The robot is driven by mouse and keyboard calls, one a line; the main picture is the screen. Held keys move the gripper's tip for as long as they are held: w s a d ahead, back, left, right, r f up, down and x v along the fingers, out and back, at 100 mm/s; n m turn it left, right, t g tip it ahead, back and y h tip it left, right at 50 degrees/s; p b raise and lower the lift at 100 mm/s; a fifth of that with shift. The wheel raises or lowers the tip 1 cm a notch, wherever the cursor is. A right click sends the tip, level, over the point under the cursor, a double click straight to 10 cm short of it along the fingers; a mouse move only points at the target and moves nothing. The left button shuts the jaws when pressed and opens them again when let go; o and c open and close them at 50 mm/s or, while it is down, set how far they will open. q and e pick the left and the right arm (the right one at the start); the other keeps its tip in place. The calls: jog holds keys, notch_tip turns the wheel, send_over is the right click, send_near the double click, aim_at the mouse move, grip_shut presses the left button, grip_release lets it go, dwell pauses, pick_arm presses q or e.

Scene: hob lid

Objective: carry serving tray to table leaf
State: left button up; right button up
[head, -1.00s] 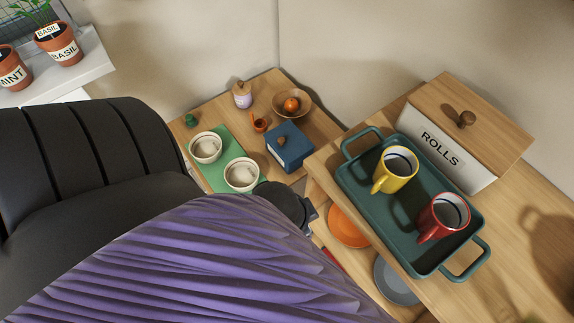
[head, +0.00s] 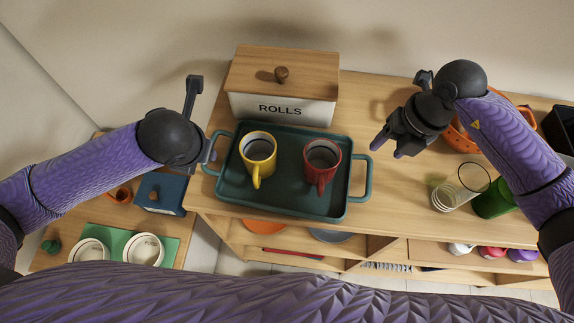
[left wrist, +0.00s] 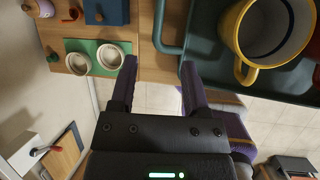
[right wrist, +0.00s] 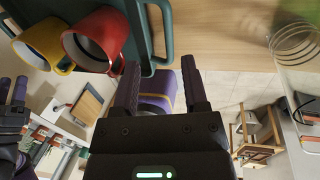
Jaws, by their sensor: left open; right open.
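The teal serving tray (head: 230,196) lies on the wooden counter, with a loop handle at each end. A yellow mug (head: 259,156) and a red mug (head: 321,165) stand upright on it. My left gripper (head: 208,152) is open beside the tray's left handle; in the left wrist view that handle (left wrist: 160,30) lies ahead of the gap between the fingers. My right gripper (head: 390,146) is open and empty, above and right of the right handle; in the right wrist view that handle (right wrist: 166,30) is ahead of the fingers. I cannot tell which surface is the table leaf.
A ROLLS bin (head: 283,107) stands behind the tray. Glasses (head: 458,188), a green cup (head: 494,199) and an orange bowl (head: 462,135) are at the right. A lower table with bowls (head: 144,249) and a blue box (head: 163,193) is at left.

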aim_at(371, 168)
pick_arm(q)
jog(key=shift+a, duration=0.15)
pick_arm(e)
jog(key=shift+d, duration=0.45)
pick_arm(q)
jog(key=shift+w+f, duration=0.2)
jog(key=shift+f, duration=0.2)
jog(key=x, duration=0.9)
pick_arm(e)
jog(key=x, duration=1)
pick_arm(q)
jog(key=shift+c, duration=0.2)
pick_arm(e)
jog(key=shift+c, duration=0.2)
pick_arm(q)
grip_shut()
pick_arm(e)
grip_shut()
